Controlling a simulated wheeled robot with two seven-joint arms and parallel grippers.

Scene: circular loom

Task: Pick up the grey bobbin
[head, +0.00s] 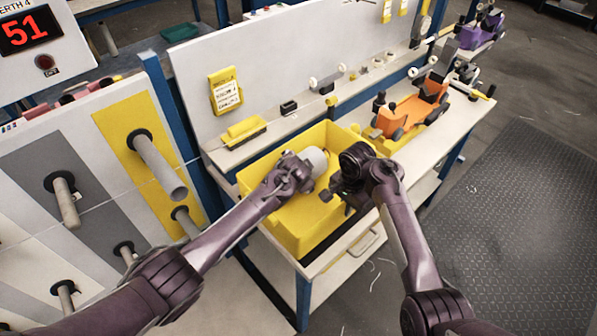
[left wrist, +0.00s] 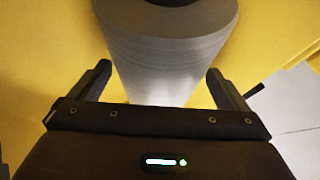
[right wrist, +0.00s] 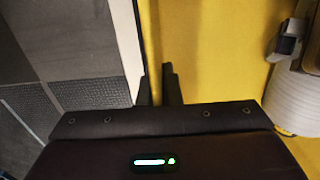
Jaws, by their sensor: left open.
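The grey bobbin (head: 317,160) is in the yellow bin (head: 258,180) on the bench. In the left wrist view the bobbin (left wrist: 160,62) is a pale grey tapered cylinder with a dark hole at its far end. My left gripper (head: 308,172) is open, with one finger on each side of the bobbin's near end and visible gaps beside it. The bobbin (right wrist: 297,100) also shows at the right of the right wrist view.
A peg board (head: 85,150) with several pegs stands at the left. A yellow brush (head: 243,131) lies on the back ledge. Open floor (head: 520,220) is at the right.

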